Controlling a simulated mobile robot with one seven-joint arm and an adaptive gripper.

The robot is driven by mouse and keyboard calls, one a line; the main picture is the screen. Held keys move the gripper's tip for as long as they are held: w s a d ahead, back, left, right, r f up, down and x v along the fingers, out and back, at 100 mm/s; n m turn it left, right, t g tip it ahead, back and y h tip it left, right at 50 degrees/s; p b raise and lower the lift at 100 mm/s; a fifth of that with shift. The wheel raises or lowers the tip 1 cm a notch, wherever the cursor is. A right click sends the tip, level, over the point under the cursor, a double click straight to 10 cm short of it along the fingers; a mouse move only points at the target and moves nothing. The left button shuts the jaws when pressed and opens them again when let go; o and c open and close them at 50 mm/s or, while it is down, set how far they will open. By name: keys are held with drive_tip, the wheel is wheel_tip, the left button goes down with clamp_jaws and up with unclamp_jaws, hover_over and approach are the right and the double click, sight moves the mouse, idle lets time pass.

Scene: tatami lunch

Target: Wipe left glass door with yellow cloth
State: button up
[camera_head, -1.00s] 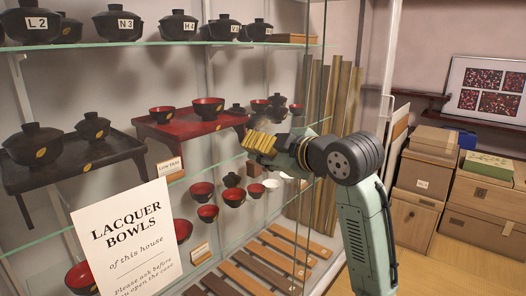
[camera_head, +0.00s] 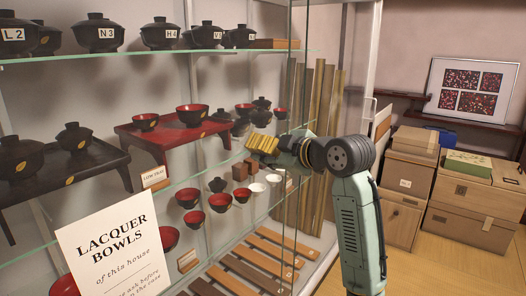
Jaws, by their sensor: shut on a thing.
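The yellow cloth (camera_head: 261,143) is a folded, ridged pad at the end of my gripper (camera_head: 280,147). My gripper is shut on the cloth; its fingertips are mostly hidden behind the cloth and wrist. The left glass door (camera_head: 150,240) is a clear pane in front of the shelves and carries a white sign lettered "Lacquer bowls". The cloth is close to the glass near the pane's right part. I cannot tell whether it touches the glass.
Glass shelves behind hold black lidded bowls (camera_head: 102,33), a red tray (camera_head: 165,133) and red bowls. A vertical glass edge (camera_head: 303,90) stands right of the cloth. Cardboard boxes (camera_head: 407,172) and a framed picture (camera_head: 472,90) are at the right. Wooden floor is clear at lower right.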

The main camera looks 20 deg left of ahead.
drive_tip(key=shift+w+d+r+p, duration=0.25)
drive_tip(key=shift+w+r+p, duration=0.6)
drive_tip(key=shift+r, duration=0.05)
drive_tip(key=shift+s+a+b, duration=0.35)
drive_tip(key=shift+s+a, duration=0.3)
drive_tip(key=shift+s, duration=1.25)
drive_tip(key=shift+s+a+b, duration=0.35)
drive_tip(key=shift+s+a, duration=0.35)
drive_tip(key=shift+s, duration=1.2)
drive_tip(key=shift+s+a+b, duration=0.35)
drive_tip(key=shift+s+a, duration=0.3)
drive_tip(key=shift+s, duration=1.25)
drive_tip(key=s+d, duration=0.2)
drive_tip(key=d, duration=0.3)
drive_tip(key=shift+d, duration=0.35)
